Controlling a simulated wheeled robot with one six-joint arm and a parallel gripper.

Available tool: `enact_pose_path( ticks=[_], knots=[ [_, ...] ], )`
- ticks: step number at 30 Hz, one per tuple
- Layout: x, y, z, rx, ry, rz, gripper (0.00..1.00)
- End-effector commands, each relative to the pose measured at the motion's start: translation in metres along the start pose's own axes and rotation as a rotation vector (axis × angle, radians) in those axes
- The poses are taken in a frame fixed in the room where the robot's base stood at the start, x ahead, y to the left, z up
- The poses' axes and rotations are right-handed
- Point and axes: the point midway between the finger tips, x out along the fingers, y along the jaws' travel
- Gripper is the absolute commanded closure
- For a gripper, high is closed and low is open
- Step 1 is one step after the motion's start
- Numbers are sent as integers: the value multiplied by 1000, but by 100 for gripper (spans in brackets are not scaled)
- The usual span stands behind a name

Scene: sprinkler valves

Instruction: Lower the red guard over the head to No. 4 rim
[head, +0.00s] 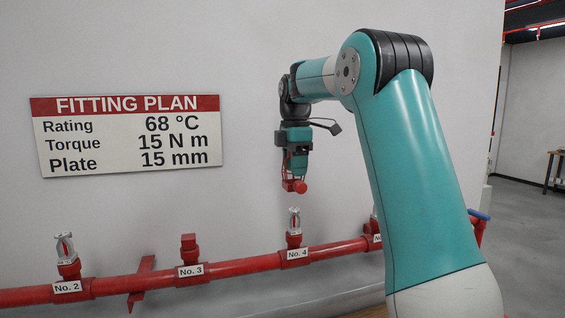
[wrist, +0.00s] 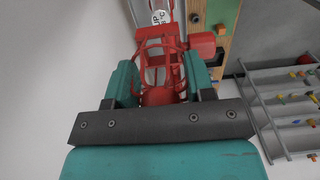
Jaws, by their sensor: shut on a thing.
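My gripper (head: 296,166) hangs pointing down in front of the wall. In the wrist view the guard (wrist: 158,62) sits between the two teal fingers of my gripper (wrist: 160,82). The No. 4 head (head: 294,220), silver with a red bulb, stands upright on the red No. 4 fitting (head: 294,240). The guard is above this head, with a visible gap between them. Exact alignment in depth cannot be told.
The red pipe (head: 235,266) runs along the wall. The No. 2 head (head: 65,248) and the No. 3 fitting (head: 189,249) stand to the left. A fitting plan sign (head: 125,135) hangs on the wall. The wrist view shows a grey rack (wrist: 285,105) at right.

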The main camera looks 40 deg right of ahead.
Motion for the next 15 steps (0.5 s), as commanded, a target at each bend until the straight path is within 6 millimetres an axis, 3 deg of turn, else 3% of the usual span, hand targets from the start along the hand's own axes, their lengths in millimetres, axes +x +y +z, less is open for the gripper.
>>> enact_pose_path(
  ticks=[15],
  knots=[
    [2,0,3,0,1,0,83]
  ],
)
